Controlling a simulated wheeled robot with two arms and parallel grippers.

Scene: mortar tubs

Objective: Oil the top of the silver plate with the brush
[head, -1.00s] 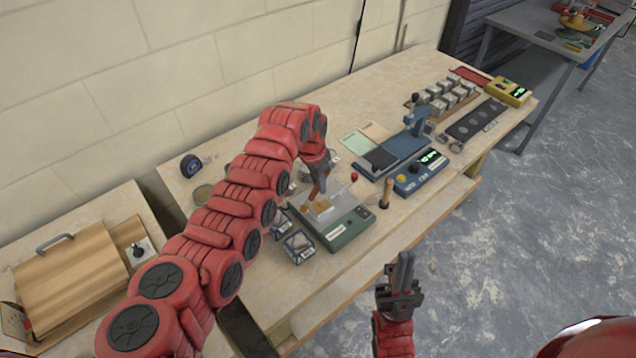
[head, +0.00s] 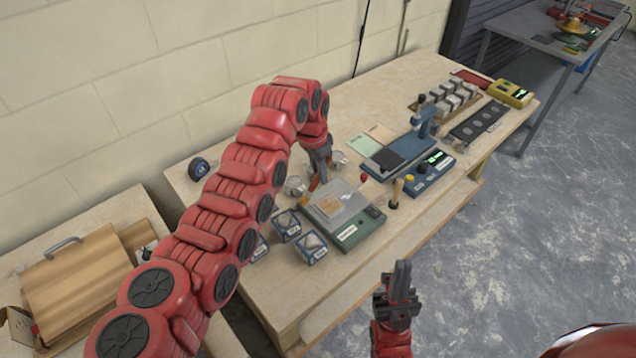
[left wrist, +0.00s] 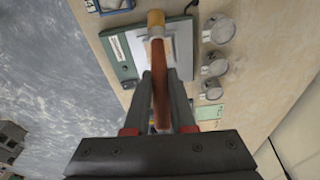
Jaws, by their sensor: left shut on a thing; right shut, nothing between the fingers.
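The silver plate (head: 349,207) lies flat on the green box-shaped device (head: 358,232) near the bench's front edge. It also shows in the left wrist view (left wrist: 181,48). My left gripper (head: 319,168) is shut on the brush (left wrist: 158,85), above the back left of the plate. The brush has a red-brown handle and tan bristles (left wrist: 156,18). In the left wrist view the bristles overlap the plate's far side; contact is unclear. A tan patch shows on the plate in the head view; whether it is oil or bristles is unclear. My right gripper (head: 399,283) is shut and empty, off the bench.
Clear cups (left wrist: 218,28) stand beside the device. Blue-grey boxes (head: 287,225) sit at its left. A wooden-handled tool (head: 396,193) and a blue device (head: 428,173) are to its right. A tape measure (head: 199,169) lies at the back left, with bare bench around it.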

